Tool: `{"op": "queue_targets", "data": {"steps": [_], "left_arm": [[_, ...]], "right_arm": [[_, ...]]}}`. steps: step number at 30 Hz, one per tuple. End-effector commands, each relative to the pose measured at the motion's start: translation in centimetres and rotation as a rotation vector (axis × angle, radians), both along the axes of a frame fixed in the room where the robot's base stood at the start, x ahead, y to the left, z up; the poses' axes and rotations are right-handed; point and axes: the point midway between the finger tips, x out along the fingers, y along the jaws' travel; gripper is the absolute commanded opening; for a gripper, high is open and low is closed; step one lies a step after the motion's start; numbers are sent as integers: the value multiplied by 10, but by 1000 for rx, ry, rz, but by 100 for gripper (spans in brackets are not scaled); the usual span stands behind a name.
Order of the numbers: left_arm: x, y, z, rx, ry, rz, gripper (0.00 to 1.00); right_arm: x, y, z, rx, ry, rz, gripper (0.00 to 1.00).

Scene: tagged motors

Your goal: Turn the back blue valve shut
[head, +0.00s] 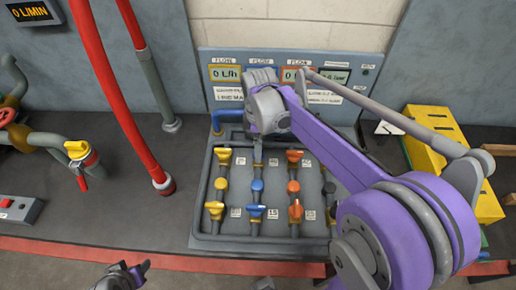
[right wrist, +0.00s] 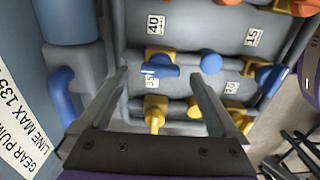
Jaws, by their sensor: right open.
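The back blue valve (right wrist: 156,66) has a blue handle on a yellow body. In the right wrist view it sits between the fingertips of my open right gripper (right wrist: 158,78), with a gap on each side. Its handle lies roughly left to right in that view. In the head view my right gripper (head: 257,150) is over the back of the valve panel (head: 210,240) and hides most of this valve. The front blue valve (head: 256,212) is nearer me, past a round blue knob (head: 257,185). My left gripper (head: 138,272) is low at the bottom left, away from the panel; its jaws are unclear.
Yellow valves (head: 222,156) stand left of the blue column and orange valves (head: 294,157) right of it. A red pipe (head: 110,85) rises at left, and a yellow box (head: 425,150) stands at right.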

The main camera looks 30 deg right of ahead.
Motion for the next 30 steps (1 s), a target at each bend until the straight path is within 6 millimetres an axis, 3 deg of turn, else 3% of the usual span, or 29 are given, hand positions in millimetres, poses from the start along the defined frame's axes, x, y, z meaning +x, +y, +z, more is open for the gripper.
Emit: {"op": "queue_targets", "data": {"steps": [6,16,30], "left_arm": [[-1,0,-2,0,1,0,50],[-1,0,-2,0,1,0,50],[-1,0,-2,0,1,0,50]], "right_arm": [[0,0,-22,0,0,0,98],[0,0,-25,0,0,0,98],[0,0,-25,0,0,-1,13]]}}
